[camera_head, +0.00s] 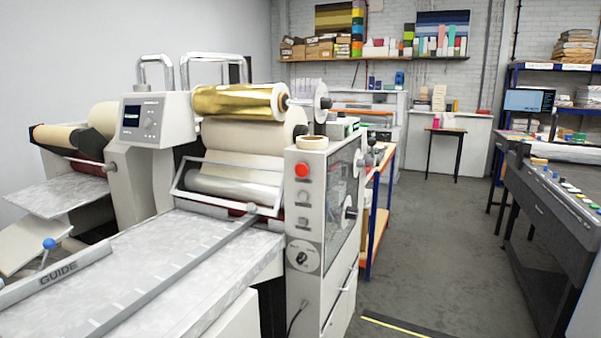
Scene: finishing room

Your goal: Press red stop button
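The red stop button (302,169) is round and sits near the top of the narrow front face of a white side cabinet (304,225) on the laminating machine. Smaller grey controls and a round dial (302,257) are below it on the same face. Nothing covers the button in this view. My gripper does not show in the frame.
A gold foil roll (240,102) sits on top of the machine, left of the cabinet. The feed table (150,270) fills the lower left. Grey floor (425,240) is clear to the right, up to a long dark console (545,230).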

